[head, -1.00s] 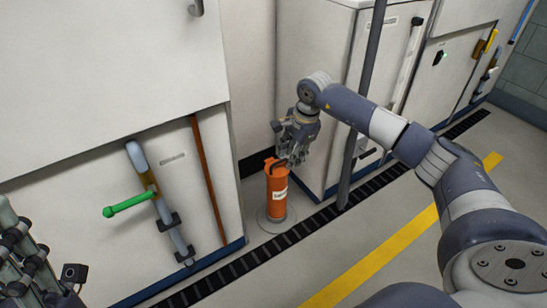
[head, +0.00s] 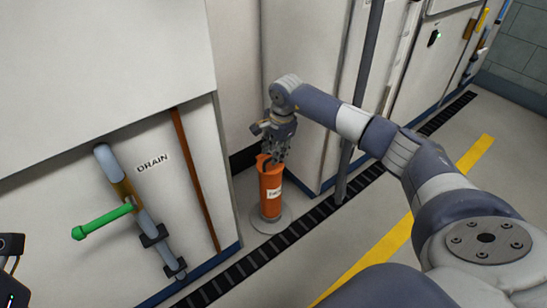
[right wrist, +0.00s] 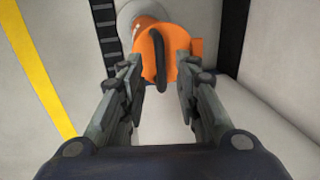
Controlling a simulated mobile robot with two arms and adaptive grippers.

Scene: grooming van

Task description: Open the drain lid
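An orange upright cylinder (head: 271,190) with a white label stands on a round grey base on the floor. Its orange top (right wrist: 162,52) carries a dark loop-shaped handle (right wrist: 160,62), seen in the right wrist view. My right gripper (head: 276,155) is just above the cylinder's top. In the right wrist view its fingers (right wrist: 158,85) are spread, one on each side of the handle, with gaps between. The label's writing is too small to read.
A wall panel at left reads DRAIN (head: 152,163), beside a grey pipe with a green lever (head: 100,222). A brown pipe (head: 196,180) runs down the panel. A dark post (head: 358,100) stands right of the cylinder. A slotted floor grate (head: 290,235) runs in front; floor beyond is clear.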

